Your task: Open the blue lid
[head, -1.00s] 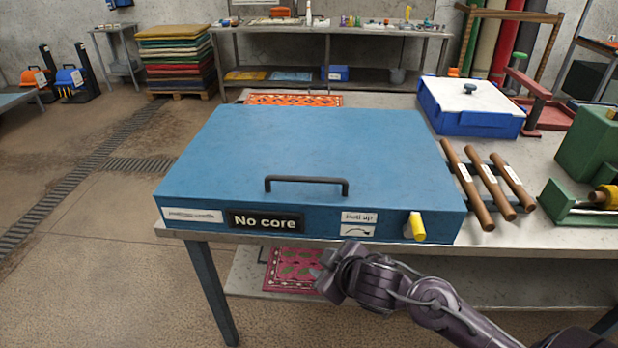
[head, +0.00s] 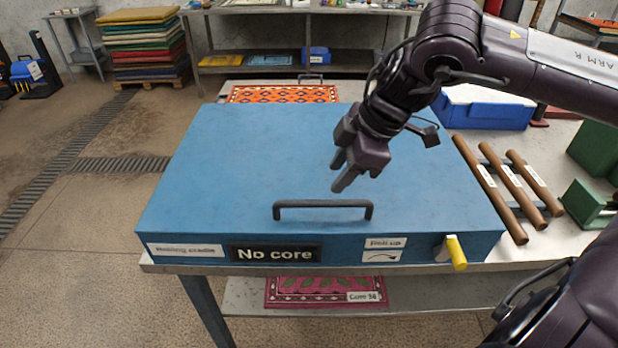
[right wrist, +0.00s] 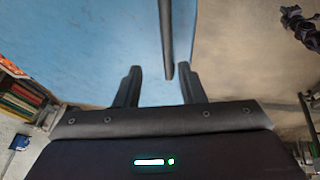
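The blue lid (head: 250,150) is a wide flat box top on the table, lying closed. Its dark bar handle (head: 322,204) stands near the front edge. In the right wrist view the lid (right wrist: 80,50) fills the upper left and the handle (right wrist: 167,40) runs down toward the space between the fingers. My right gripper (head: 342,172) is above the lid, just behind and above the handle in the head view. Its fingers (right wrist: 158,85) are apart with nothing held between them. My left gripper is not in view.
The front carries a "No core" sign (head: 274,252) and a yellow-ended lever (head: 455,252). Several brown rollers (head: 490,190) lie to the right. A blue box (head: 485,112) stands behind my right arm. A pink rug (head: 325,290) lies on the shelf below.

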